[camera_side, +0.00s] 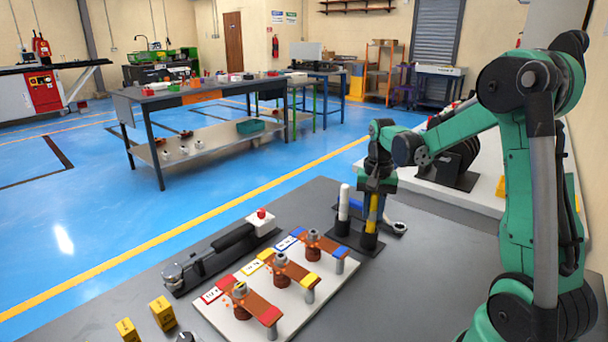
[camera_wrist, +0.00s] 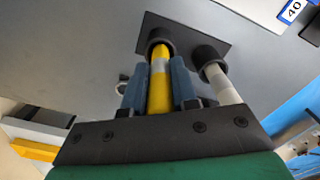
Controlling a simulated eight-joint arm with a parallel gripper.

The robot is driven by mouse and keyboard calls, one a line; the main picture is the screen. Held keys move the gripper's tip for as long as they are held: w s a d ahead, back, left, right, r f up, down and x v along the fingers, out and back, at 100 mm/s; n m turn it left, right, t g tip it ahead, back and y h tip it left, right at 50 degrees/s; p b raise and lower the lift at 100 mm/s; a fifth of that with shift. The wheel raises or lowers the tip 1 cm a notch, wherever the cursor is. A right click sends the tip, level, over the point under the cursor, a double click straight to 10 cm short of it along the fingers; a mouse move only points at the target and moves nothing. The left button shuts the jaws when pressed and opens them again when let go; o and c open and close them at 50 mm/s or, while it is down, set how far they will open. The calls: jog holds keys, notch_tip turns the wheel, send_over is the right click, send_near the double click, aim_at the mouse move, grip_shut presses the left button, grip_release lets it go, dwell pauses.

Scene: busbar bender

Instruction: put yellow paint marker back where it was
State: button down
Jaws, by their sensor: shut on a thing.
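The yellow paint marker (camera_side: 372,214) is upright between the fingers of my gripper (camera_side: 374,190), and it also shows in the wrist view (camera_wrist: 160,82). My gripper (camera_wrist: 157,92) is shut on it, one finger on each side. The marker's lower end is at the left black cup (camera_wrist: 158,38) of the holder and appears to be inside it; how deep it sits is hidden. A white marker (camera_side: 343,203) stands in the neighbouring cup (camera_wrist: 208,56). Both cups are on a dark base plate (camera_side: 341,234).
A white board (camera_side: 222,316) with copper busbar pieces (camera_side: 280,270) and coloured labels lies in front of the holder. A black bending tool (camera_side: 215,255) is left of it. Yellow blocks (camera_side: 162,311) stand at the front left. A wrench (camera_side: 399,227) lies right of the holder.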

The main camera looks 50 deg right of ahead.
jog(key=shift+f, duration=0.25)
jog(key=shift+f, duration=0.15)
jog(key=c, duration=0.7)
grip_release()
notch_tip(320, 180, up, 12)
jog(key=shift+f, duration=0.1)
jog(key=shift+a+r, duration=0.2)
jog(key=shift+r, duration=0.05)
jog(key=a+f+n+t, duration=0.1)
jog(key=a+n+t, duration=0.1)
jog(key=a+n, duration=0.2)
jog(key=s+a+f+n+t, duration=0.1)
jog(key=a+n, duration=0.3)
jog(key=a, duration=0.5)
jog(key=a+f+n+t, duration=0.3)
jog(key=a+n+t, duration=0.1)
jog(key=a, duration=0.3)
jog(key=shift+s+f, duration=0.1)
jog(key=shift+s, duration=0.25)
